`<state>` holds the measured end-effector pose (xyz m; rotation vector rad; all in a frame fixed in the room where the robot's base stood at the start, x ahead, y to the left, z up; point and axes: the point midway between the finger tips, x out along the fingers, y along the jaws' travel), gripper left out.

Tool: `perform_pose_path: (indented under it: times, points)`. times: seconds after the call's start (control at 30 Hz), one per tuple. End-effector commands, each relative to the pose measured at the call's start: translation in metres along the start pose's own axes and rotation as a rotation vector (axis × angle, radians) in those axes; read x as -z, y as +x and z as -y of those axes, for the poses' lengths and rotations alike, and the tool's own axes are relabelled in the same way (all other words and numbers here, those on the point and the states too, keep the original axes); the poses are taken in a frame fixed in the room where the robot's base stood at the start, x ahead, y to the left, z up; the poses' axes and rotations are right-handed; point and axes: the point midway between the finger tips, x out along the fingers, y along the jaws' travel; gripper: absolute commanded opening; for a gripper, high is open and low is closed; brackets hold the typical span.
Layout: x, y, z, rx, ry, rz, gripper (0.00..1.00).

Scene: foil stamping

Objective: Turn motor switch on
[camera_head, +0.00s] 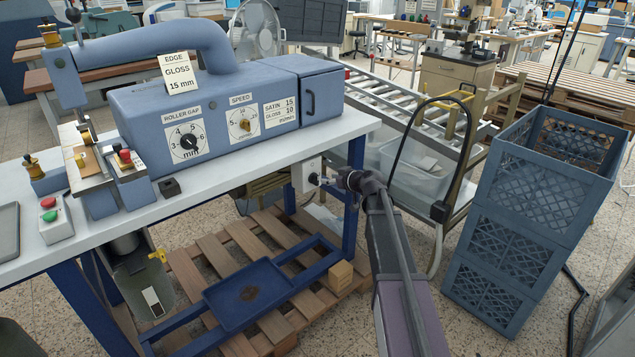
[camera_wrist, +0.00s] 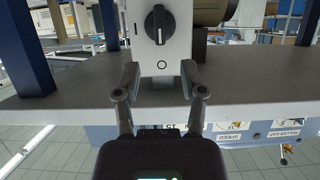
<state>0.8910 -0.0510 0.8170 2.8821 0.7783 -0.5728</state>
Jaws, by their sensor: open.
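The motor switch is a light grey box (camera_head: 306,174) under the right front edge of the bench top. In the wrist view, its black rotary knob (camera_wrist: 158,24) is at the top centre. The knob's grip bar lies in line with the ring mark below it in the picture, with a white line at its lower end; a bar mark is at the left. My gripper (camera_head: 330,180) is just right of the box in the head view. In the wrist view, my gripper (camera_wrist: 159,75) is open and empty, its fingers pointing toward the box, the knob beyond their tips.
The blue machine (camera_head: 230,110) stands on the bench top (camera_head: 235,155), whose edge is close to my gripper. A blue bench leg (camera_head: 351,200) is near. A roller conveyor (camera_head: 395,92) and stacked crates (camera_head: 525,205) are on the right; a pallet (camera_head: 215,250) is below.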

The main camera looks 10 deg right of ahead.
Motion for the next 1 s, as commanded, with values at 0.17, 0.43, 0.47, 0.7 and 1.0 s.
perform_pose_path:
  times: [0.17,0.43,0.47,0.7,1.0]
  points:
    - [-0.002,0.032,-0.001,0.002,-0.001,0.001,0.53]
    - [-0.001,0.064,0.000,0.001,0.000,0.000,0.53]
    - [-0.001,0.066,0.000,0.001,0.000,0.000,0.53]
    - [0.000,0.074,0.000,0.000,0.000,0.000,0.53]
    - [0.000,0.074,0.000,0.000,0.000,0.000,0.44]
